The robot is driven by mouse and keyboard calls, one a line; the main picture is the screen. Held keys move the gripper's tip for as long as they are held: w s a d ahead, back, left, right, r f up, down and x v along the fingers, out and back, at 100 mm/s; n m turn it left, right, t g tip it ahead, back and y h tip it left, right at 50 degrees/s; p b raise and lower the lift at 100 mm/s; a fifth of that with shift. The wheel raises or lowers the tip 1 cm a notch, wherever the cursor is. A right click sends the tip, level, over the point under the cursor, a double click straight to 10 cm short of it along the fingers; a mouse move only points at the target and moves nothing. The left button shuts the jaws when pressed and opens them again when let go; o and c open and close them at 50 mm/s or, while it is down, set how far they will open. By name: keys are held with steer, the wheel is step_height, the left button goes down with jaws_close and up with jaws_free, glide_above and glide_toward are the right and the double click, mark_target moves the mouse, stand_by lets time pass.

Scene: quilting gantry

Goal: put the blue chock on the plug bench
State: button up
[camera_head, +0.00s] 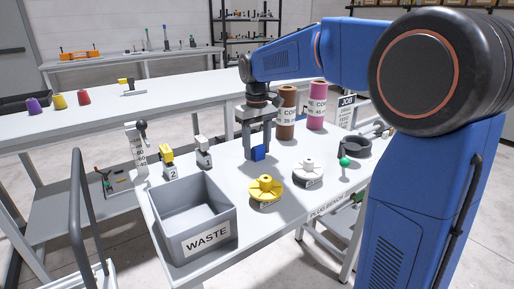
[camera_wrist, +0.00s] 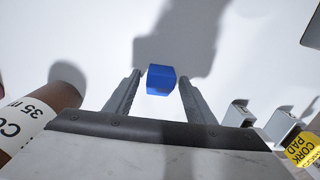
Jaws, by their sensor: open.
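The blue chock (camera_head: 258,153) is on the white top of the plug bench (camera_head: 226,178), whose front edge bears its name. My gripper (camera_head: 257,148) points down over it with its fingers on either side. In the wrist view the blue chock (camera_wrist: 161,80) shows between the two fingertips of my open gripper (camera_wrist: 160,77), with a gap on both sides. The shadows of gripper and chock fall on the bench beyond.
A grey waste bin (camera_head: 193,238), a yellow knob (camera_head: 266,189), a white knob (camera_head: 308,172) and a dark ring (camera_head: 355,147) stand nearer the front. Brown (camera_head: 287,112) and pink (camera_head: 317,105) spools stand behind right; small clamps (camera_head: 203,150) stand left.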

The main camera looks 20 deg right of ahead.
steer(key=shift+r, duration=0.15)
step_height(320, 180, up, 12)
stand_by(0.5)
